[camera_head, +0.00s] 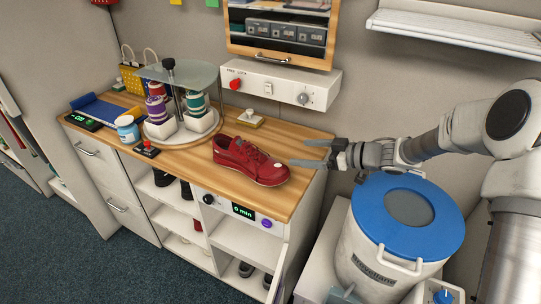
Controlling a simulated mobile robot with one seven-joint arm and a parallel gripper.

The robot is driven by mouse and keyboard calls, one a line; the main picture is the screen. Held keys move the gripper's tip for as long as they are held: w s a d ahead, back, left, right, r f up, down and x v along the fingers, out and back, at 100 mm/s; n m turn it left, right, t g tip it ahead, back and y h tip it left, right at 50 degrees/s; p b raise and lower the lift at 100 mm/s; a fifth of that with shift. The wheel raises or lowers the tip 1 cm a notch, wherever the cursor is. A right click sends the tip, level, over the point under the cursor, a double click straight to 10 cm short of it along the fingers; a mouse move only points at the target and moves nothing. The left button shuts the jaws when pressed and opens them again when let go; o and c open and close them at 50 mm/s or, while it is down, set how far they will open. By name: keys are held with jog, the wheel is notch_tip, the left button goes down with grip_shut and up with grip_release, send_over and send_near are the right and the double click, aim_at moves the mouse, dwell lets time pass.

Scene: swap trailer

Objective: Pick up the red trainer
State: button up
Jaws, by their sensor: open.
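The red trainer (248,160) stands on the wooden counter (210,157) near its right end, its light toe patch pointing right toward me. My gripper (309,152) is open, just right of the shoe's toe. Its two fingers point left, and nothing is seen between them. The far finger lies beyond the toe and the near finger level with it; I cannot tell whether either touches the shoe.
A small jar (127,129) and a red-knobbed switch (146,148) sit farther left. A white control box (279,84) is on the wall behind. A blue-lidded bin (407,214) stands below my arm.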

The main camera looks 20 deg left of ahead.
jog(key=f, duration=0.1)
jog(key=b, duration=0.1)
send_near(256, 153)
jog(key=a, duration=0.3)
jog(key=shift+s+a+f+g+y, duration=0.15)
jog(key=shift+s+f+g+y, duration=0.05)
jog(key=shift+f+g+y, duration=0.1)
jog(key=shift+w+x, duration=0.15)
jog(key=shift+x, duration=1.45)
jog(key=shift+w+x, duration=0.1)
jog(key=shift+x, duration=1.45)
jog(key=shift+f, duration=0.2)
jog(key=c, duration=1.4)
jog(key=shift+c, duration=0.5)
jog(key=shift+r, duration=0.1)
